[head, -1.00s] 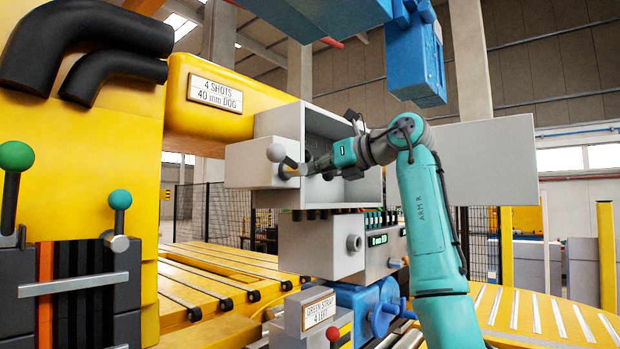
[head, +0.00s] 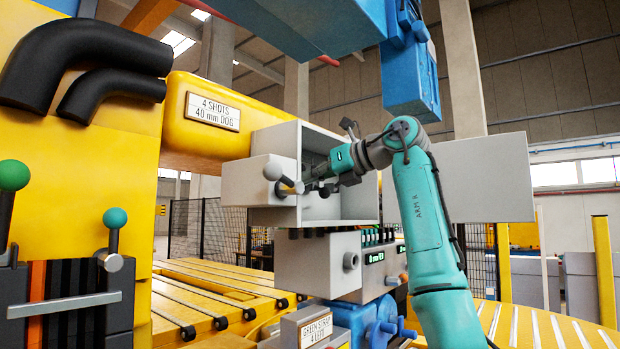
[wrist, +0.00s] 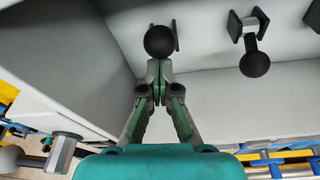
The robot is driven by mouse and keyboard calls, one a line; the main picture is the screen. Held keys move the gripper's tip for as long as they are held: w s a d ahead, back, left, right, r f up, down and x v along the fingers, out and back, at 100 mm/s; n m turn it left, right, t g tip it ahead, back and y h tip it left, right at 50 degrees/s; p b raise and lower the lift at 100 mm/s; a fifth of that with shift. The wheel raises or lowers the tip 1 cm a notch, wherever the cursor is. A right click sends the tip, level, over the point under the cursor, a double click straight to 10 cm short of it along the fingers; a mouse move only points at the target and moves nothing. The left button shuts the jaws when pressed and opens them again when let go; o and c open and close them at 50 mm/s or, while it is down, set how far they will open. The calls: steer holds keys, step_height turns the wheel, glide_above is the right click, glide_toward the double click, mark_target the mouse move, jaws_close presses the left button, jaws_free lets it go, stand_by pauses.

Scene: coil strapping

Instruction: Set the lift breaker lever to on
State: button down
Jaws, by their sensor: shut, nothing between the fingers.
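A grey cabinet (head: 352,205) stands open, with its door swung out to the right. Inside it, the wrist view shows two black ball-tipped levers. One lever (wrist: 160,42) is straight ahead of my fingertips, its ball seen nearly end-on. The other lever (wrist: 254,62) is to the right, with its ball hanging below its mount. No label is readable, so I cannot tell which is the lift breaker. My gripper (wrist: 158,88) is shut and empty, inside the cabinet opening. It also shows in the head view (head: 308,182). I cannot tell whether its tips touch the nearer ball.
Cabinet walls close in around my gripper. A blue machine part (head: 410,80) hangs above my arm. Yellow machinery (head: 215,110) stands to the left.

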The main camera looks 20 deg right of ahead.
steer(key=shift+s+a+r+t, duration=0.1)
steer(key=shift+r+t, duration=0.05)
steer(key=shift+r, duration=0.4)
steer(key=shift+s+r+t, duration=0.1)
steer(key=shift+r+t, duration=0.05)
steer(key=shift+r, duration=0.35)
steer(key=f+v, duration=0.2)
steer(key=v, duration=0.9)
steer(key=shift+d+r, duration=0.25)
steer(key=shift+d, duration=0.25)
steer(key=shift+s+d, duration=0.1)
